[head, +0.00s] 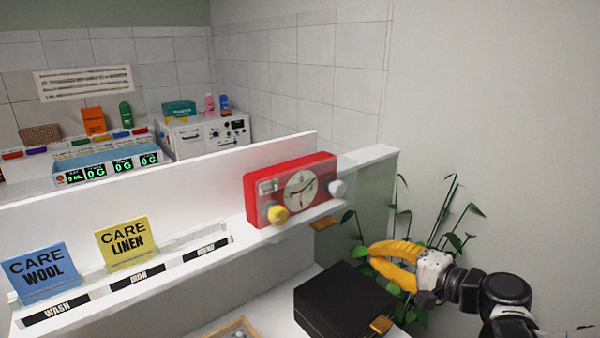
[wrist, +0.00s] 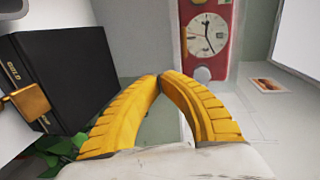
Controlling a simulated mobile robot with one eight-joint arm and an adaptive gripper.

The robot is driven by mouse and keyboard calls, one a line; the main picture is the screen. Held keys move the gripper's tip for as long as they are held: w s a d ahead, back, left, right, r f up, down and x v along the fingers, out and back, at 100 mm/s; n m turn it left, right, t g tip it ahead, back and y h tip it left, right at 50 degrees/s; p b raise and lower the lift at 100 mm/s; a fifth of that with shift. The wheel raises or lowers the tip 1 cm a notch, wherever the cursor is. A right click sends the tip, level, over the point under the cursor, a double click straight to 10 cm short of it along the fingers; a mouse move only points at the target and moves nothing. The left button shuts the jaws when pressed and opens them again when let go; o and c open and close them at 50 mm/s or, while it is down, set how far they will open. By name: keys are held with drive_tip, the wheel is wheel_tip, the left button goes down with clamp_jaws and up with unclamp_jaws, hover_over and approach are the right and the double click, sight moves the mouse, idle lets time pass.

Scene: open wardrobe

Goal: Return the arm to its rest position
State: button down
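My gripper (head: 372,254) is at the right in the head view, with its yellow fingers pointing left. It is beside the black box and in front of a green plant. In the wrist view the curved fingertips of my gripper (wrist: 160,76) meet, with nothing held between them. My arm (head: 490,292) reaches in from the lower right of the head view, its white and black links bent near the wall.
A black box (head: 340,298) with a gold clasp stands left of my gripper. A red clock device (head: 292,190) stands on the white shelf (head: 200,277). Leafy plants (head: 455,215) stand behind the gripper. The wall at right is bare.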

drive_tip(key=s+a+f+n+g+h, duration=0.2)
drive_tip(key=s+a+f+n+g, duration=0.1)
drive_tip(key=s+a, duration=0.15)
drive_tip(key=s+d+f+n+g+h+b, duration=0.1)
drive_tip(key=s+d+f+n+g+h, duration=0.1)
drive_tip(key=s+n+h, duration=0.5)
drive_tip(key=s, duration=0.6)
drive_tip(key=shift+s+f+g, duration=0.15)
drive_tip(key=shift+f+g, duration=0.1)
drive_tip(key=shift+g, duration=0.15)
